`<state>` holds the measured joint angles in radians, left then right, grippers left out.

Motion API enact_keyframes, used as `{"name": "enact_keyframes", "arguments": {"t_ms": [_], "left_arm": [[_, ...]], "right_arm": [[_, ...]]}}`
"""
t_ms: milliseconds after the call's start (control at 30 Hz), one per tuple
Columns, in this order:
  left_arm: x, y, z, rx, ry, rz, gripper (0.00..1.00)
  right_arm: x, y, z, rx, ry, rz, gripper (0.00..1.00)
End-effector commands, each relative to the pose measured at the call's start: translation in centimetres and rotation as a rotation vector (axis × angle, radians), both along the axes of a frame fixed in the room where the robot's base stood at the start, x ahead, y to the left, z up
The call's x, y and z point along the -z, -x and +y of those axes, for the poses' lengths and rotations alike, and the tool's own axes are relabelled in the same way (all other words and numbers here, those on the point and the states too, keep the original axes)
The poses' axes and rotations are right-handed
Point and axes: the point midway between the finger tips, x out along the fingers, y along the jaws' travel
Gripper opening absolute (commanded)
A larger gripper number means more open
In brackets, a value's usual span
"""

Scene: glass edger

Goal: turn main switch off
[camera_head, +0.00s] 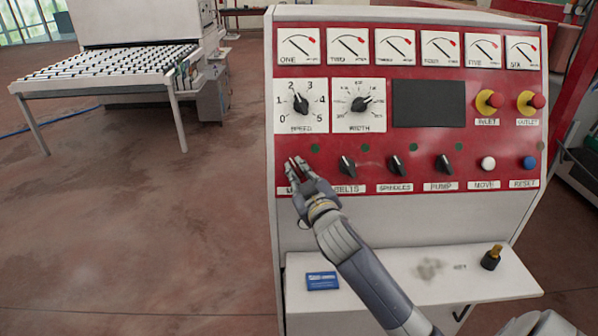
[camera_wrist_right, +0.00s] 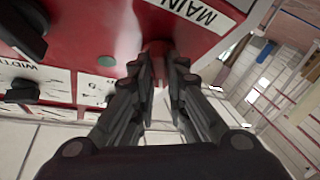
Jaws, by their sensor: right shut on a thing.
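The main switch (camera_wrist_right: 156,47) shows in the right wrist view as a red knob between my fingertips, below the white MAIN label (camera_wrist_right: 196,12). My right gripper (camera_head: 296,168) is at the lower left of the red control panel (camera_head: 365,152) in the head view, with its fingers shut on the switch. The fingers hide most of the switch, so its turned position cannot be told. It also shows in the right wrist view (camera_wrist_right: 160,72), with the fingers on both sides of the knob. My left gripper is not in view.
Black knobs for belts (camera_head: 347,166), spindles (camera_head: 397,165) and pump (camera_head: 444,163) stand in a row to the right. A shelf (camera_head: 390,272) below holds a blue box (camera_head: 322,281) and a dark, brass-topped object (camera_head: 491,258). The floor to the left is clear.

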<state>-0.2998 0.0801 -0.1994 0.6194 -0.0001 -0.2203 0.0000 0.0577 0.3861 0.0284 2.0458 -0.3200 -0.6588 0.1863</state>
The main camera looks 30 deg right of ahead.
Motion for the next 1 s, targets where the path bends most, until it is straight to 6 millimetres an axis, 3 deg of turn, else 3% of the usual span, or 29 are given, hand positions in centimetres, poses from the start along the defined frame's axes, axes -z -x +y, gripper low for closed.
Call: {"name": "enact_keyframes", "arguments": {"t_ms": [133,167,233,667,767,1000], "left_arm": [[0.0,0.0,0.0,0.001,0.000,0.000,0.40],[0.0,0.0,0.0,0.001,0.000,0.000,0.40],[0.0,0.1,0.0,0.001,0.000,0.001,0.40],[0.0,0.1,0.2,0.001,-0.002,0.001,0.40],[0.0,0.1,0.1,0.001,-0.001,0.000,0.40],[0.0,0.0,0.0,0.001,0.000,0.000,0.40]], "right_arm": [[-0.5,0.0,-0.2,0.003,0.008,-0.008,0.00],[-0.5,0.0,-0.2,0.003,0.008,-0.008,0.20],[-0.4,0.0,-0.1,0.002,0.007,-0.008,0.33],[0.0,0.4,0.1,0.001,0.002,0.000,0.33],[0.0,1.4,0.4,0.000,0.001,0.000,0.33],[0.0,6.0,1.7,0.001,0.001,0.000,0.33]]}}
